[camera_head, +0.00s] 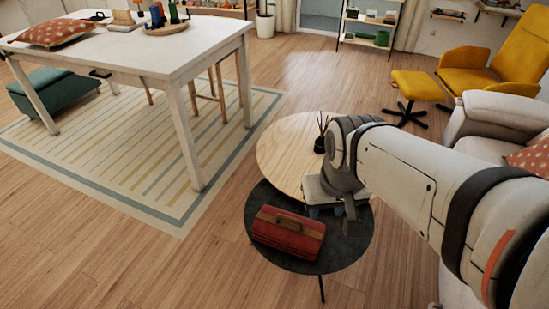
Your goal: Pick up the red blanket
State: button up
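The red blanket (288,232) looks like a folded or rolled red bundle with a brown strap or handle along its far side. It lies on the dark round low table (345,255), near the table's left front part. My arm reaches in from the right. My gripper (347,212) hangs to the right of the blanket and a little beyond it, apart from it. The gripper is seen partly from behind and is small and dark. Its fingers are not clear enough to show whether they are open or shut.
A light wooden round table (284,148) adjoins the dark one and carries a dark reed diffuser (322,138). A pale object (316,188) sits beside my gripper, partly hidden. A white table (150,55) stands at left on a striped rug (110,160). A pale sofa (490,120) stands right. Wooden floor at front left is clear.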

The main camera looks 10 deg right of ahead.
aim_at(300, 236)
jog(key=z, duration=3.1)
jog(key=k, duration=1.5)
jog(key=u, duration=1.5)
jog(key=i, duration=1)
jog(key=u, duration=0.05)
